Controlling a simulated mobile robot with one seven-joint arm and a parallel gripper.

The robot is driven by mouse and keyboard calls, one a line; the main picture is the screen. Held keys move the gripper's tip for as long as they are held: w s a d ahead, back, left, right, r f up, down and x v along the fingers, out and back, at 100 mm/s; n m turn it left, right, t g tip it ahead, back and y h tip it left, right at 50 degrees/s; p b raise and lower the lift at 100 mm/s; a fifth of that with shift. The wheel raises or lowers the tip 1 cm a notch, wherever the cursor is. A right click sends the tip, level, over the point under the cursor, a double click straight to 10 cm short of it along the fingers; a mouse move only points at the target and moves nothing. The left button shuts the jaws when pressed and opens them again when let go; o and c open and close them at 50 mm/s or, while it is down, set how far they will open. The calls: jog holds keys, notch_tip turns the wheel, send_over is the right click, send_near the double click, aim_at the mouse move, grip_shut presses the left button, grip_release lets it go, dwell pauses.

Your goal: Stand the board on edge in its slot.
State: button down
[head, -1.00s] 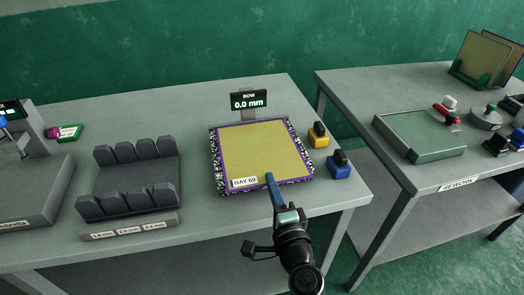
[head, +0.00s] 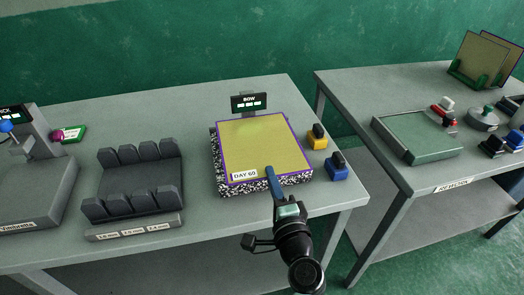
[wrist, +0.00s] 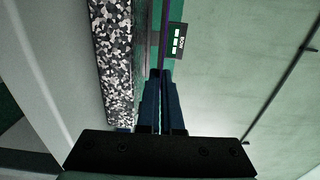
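The board (head: 262,145) is a flat yellow-green panel with a purple rim and a "DAY 60" label. It is level and slightly raised above the speckled granite plate (head: 228,188). My gripper (head: 269,171) is at the board's front edge. In the wrist view, my gripper (wrist: 162,76) is shut on the board, seen edge-on as a thin purple-edged line (wrist: 164,35), with a gap to the speckled plate (wrist: 113,60). To the left stands a dark rack (head: 136,180) with two rows of posts, gaps between them, and several thickness labels in front.
The bow display (head: 249,103) stands behind the plate. Yellow (head: 317,138) and blue (head: 337,167) blocks sit right of it. A thickness gauge (head: 30,185) is at far left. A second table at right holds a green tray (head: 418,137) and a green rack with boards (head: 483,60).

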jog(key=shift+r+p, duration=1.35)
jog(key=shift+r, duration=0.6)
jog(key=shift+f, duration=0.1)
